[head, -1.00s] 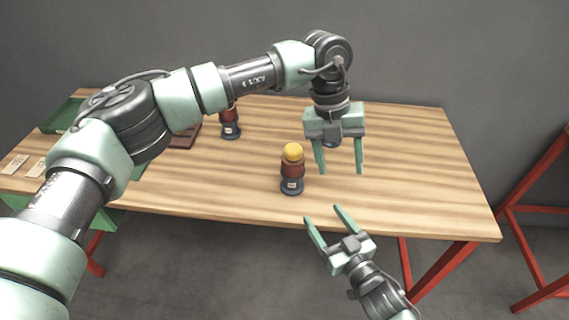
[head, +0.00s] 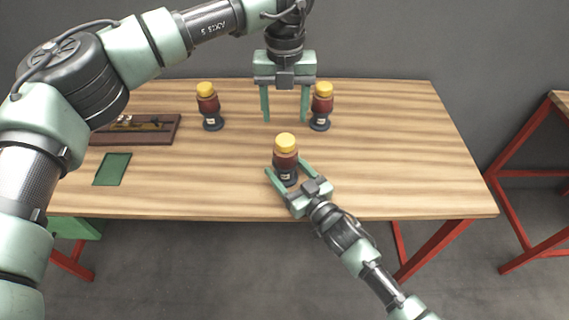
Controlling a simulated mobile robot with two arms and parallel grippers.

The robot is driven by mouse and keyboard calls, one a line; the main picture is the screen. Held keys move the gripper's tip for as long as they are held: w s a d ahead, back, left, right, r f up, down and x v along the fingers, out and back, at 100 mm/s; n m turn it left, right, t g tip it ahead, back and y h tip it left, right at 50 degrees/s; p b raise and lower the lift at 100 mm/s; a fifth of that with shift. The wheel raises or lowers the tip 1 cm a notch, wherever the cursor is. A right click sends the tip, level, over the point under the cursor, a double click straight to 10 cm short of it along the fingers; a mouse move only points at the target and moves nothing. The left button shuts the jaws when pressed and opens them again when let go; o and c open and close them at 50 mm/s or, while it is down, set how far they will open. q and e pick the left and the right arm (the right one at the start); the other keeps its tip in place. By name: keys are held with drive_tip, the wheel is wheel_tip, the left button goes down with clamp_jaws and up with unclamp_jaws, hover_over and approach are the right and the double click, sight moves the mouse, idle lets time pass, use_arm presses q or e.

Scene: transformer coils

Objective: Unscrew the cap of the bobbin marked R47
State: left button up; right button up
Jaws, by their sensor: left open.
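Three bobbins with dark red bodies, dark bases and yellow caps stand upright on the table. One (head: 286,163) is near the front edge, one (head: 209,105) at the back left, one (head: 321,106) at the back right. Each has a small pale label, too small to read, so I cannot tell which is R47. My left gripper (head: 285,116) is open and empty, pointing down behind the front bobbin, between the two back ones. My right gripper (head: 285,166) reaches in from the front, its spread fingers on either side of the front bobbin's lower part; contact is not clear.
A brown tray (head: 165,136) with small items lies at the left, partly behind my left arm. A green mat (head: 112,169) lies in front of it. The wooden table (head: 400,170) is clear on the right. A red-framed stand (head: 520,225) is at far right.

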drive_tip(key=shift+w+a, duration=0.15)
drive_tip(key=shift+w, duration=0.05)
use_arm(q)
drive_tip(key=shift+s+d+r, duration=0.15)
drive_tip(key=shift+s, duration=0.05)
use_arm(e)
drive_tip(key=shift+r, duration=0.1)
